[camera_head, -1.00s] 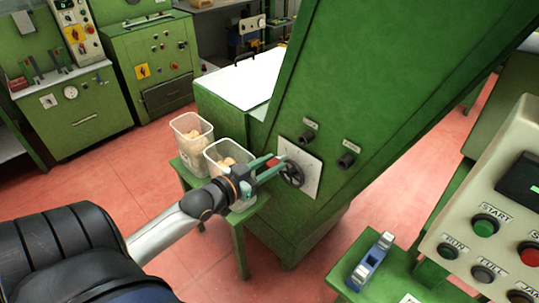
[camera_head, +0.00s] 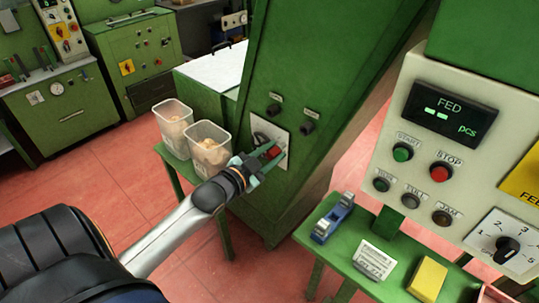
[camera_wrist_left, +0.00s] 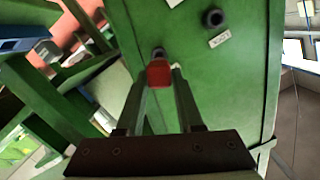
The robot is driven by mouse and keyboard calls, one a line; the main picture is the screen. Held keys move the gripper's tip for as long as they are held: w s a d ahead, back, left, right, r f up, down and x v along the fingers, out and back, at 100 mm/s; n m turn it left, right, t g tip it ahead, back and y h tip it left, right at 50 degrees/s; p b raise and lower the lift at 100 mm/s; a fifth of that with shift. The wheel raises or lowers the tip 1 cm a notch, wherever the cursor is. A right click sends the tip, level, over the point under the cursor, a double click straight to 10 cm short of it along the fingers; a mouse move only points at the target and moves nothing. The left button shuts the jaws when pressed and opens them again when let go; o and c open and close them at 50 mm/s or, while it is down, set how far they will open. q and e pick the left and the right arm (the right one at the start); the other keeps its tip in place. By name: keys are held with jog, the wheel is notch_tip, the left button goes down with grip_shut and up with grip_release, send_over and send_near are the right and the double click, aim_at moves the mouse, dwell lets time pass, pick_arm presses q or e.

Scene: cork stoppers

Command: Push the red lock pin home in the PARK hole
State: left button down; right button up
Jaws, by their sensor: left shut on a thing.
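The red lock pin (camera_head: 273,152) is held between the fingers of my left gripper (camera_head: 270,158). It also shows in the left wrist view (camera_wrist_left: 159,73), red end up between the two fingertips. In the wrist view one socket (camera_wrist_left: 158,53) appears just beyond the pin, with a visible gap in the head view. My right gripper is not in view.
Two clear tubs of corks, one nearer (camera_head: 208,150) and one farther (camera_head: 172,122), stand left of the gripper. At right are a control panel (camera_head: 470,110) and a green table with a blue-grey tool (camera_head: 333,217), a label card (camera_head: 374,260) and a yellow block (camera_head: 428,278).

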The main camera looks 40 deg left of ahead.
pick_arm(q)
jog(key=shift+w+d, duration=0.1)
jog(key=shift+d, duration=0.1)
jog(key=shift+w+f+b, duration=0.1)
jog(key=shift+w+b, duration=0.85)
jog(key=shift+w, duration=0.55)
jog(key=w, duration=0.1)
jog(key=w+b, duration=0.1)
jog(key=w, duration=0.1)
jog(key=shift+w+d, duration=0.15)
jog(key=shift+d, duration=0.1)
jog(key=shift+w, duration=0.6)
dwell(0.7)
jog(key=shift+w+d, duration=0.1)
jog(key=shift+w, duration=1)
dwell(0.9)
jog(key=shift+c, duration=2.3)
grip_release()
